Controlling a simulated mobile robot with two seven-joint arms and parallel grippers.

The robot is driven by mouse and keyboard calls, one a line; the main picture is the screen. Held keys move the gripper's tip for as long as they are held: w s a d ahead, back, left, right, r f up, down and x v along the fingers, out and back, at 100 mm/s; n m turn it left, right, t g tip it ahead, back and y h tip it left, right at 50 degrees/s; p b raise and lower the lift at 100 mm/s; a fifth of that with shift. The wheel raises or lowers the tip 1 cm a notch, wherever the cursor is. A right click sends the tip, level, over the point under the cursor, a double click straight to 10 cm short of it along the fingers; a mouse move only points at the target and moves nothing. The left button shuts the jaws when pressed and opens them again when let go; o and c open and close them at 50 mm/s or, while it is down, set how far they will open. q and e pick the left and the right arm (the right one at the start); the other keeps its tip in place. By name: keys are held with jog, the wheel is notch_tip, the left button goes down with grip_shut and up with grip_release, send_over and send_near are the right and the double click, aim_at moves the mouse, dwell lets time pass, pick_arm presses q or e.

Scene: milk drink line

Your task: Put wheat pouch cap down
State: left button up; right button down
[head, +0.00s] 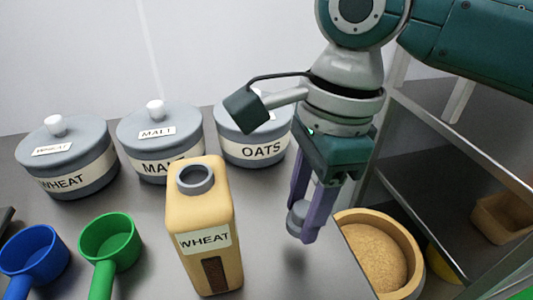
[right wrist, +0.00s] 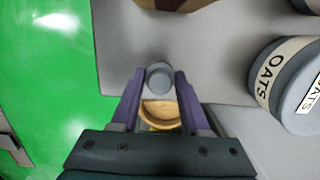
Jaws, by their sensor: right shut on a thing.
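The wheat pouch (head: 190,218) is a tan upright container with a WHEAT label and a dark window. Its grey spout (head: 195,178) at the top is open. The grey pouch cap (head: 297,216) is between the purple fingers of my right gripper (head: 305,228), which is shut on it. The gripper is to the right of the pouch and points down, holding the cap above the counter. In the right wrist view, the round cap (right wrist: 159,76) shows between the fingertips. My left gripper is not in view.
Grey lidded jars for wheat (head: 92,172), malt (head: 183,135) and oats (head: 232,152) stand behind. A blue scoop (head: 38,250) and green scoop (head: 108,238) are at left. A round tan container of grain (head: 410,240) and a metal shelf (head: 450,190) are at right.

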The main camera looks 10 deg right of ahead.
aim_at(299, 245)
notch_tip(299, 245, down, 4)
jog(key=shift+b, duration=0.6)
jog(key=shift+f, duration=0.1)
jog(key=shift+f, duration=0.15)
jog(key=shift+c, duration=2)
grip_release()
